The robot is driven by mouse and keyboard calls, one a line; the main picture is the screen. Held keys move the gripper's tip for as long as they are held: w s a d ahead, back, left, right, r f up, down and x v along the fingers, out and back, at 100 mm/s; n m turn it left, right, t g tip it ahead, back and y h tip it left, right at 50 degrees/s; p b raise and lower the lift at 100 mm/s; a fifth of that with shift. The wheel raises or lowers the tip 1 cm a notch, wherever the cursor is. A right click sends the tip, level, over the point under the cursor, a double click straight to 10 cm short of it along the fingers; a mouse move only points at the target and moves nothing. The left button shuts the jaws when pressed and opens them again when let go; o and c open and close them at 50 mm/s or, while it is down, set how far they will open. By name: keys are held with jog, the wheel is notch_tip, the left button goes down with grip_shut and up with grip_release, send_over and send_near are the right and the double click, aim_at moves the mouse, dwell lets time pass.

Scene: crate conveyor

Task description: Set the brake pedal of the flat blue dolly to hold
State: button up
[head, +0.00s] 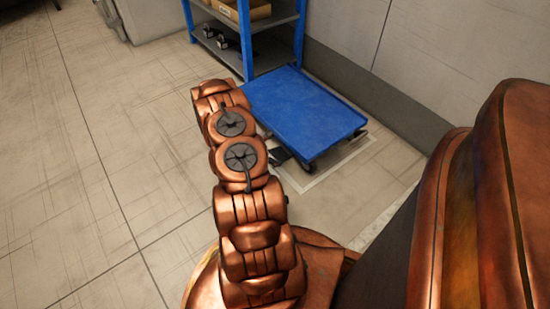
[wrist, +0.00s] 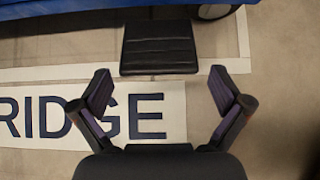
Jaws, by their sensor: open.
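The flat blue dolly (head: 300,105) stands on the floor in the head view, right of my arm and next to the shelf unit. Its blue edge (wrist: 60,10) crosses the top of the wrist view. The black ribbed brake pedal (wrist: 158,47) sticks out from under that edge; in the head view it is a small dark piece (head: 278,156) by the near side. My gripper (wrist: 157,90) is open and empty in the wrist view. Its fingers appear on either side of and just below the pedal, apart from it. My gripper is hidden in the head view.
A dolly wheel (wrist: 214,11) is right of the pedal. A blue-framed shelf unit (head: 245,45) stands behind the dolly, with a grey wall (head: 385,95) to the right. Floor at left is clear.

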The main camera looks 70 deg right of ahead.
aim_at(280, 154)
jog(key=shift+b+x, duration=0.3)
jog(key=shift+x, duration=1)
jog(key=shift+c, duration=0.2)
jog(key=c, duration=1.4)
